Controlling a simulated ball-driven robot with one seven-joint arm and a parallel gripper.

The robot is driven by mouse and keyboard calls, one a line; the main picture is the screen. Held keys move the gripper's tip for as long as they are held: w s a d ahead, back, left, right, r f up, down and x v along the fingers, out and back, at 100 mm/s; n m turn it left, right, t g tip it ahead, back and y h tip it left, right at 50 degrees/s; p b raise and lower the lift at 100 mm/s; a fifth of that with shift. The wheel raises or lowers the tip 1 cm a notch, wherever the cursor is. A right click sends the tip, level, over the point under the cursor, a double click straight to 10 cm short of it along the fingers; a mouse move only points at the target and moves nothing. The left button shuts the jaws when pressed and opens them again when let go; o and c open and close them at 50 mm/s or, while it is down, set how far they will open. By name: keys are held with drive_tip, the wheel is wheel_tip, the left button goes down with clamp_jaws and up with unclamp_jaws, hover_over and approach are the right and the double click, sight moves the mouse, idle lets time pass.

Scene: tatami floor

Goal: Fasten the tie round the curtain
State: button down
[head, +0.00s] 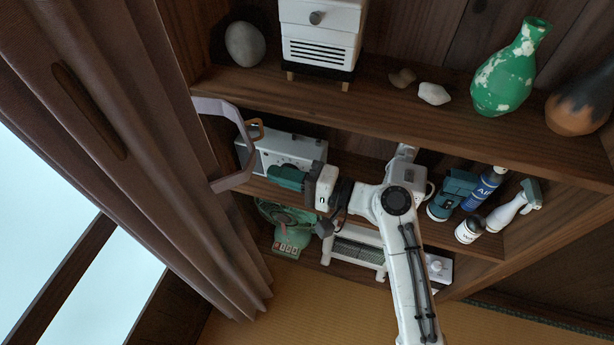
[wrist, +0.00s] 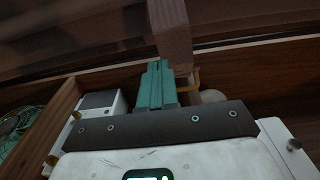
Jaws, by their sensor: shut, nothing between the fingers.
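The brown curtain (head: 150,130) hangs in folds down the left of the head view. A pale mauve band, the tie (head: 236,113), sticks out from the curtain's right edge as an open loop. A copper-coloured ring (head: 258,131) sits on its outer side. I cannot tell how the band's ends meet the curtain. My gripper (head: 272,175) has teal fingers, shut and empty, pointing left just right of the band's lower part. In the wrist view the fingers (wrist: 155,68) point at the band (wrist: 172,38), with the ring (wrist: 196,80) to their right. Contact is unclear.
A wooden shelf unit (head: 300,98) stands behind my arm. A long wooden piece (head: 88,108) lies against the curtain. A bright window is at left.

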drive_tip(key=shift+s+a+p, duration=0.2)
drive_tip(key=shift+s+a, duration=0.2)
drive_tip(key=shift+a, duration=0.4)
drive_tip(key=shift+s+a+p, duration=0.15)
drive_tip(key=shift+s+a, duration=0.25)
drive_tip(key=shift+a, duration=0.35)
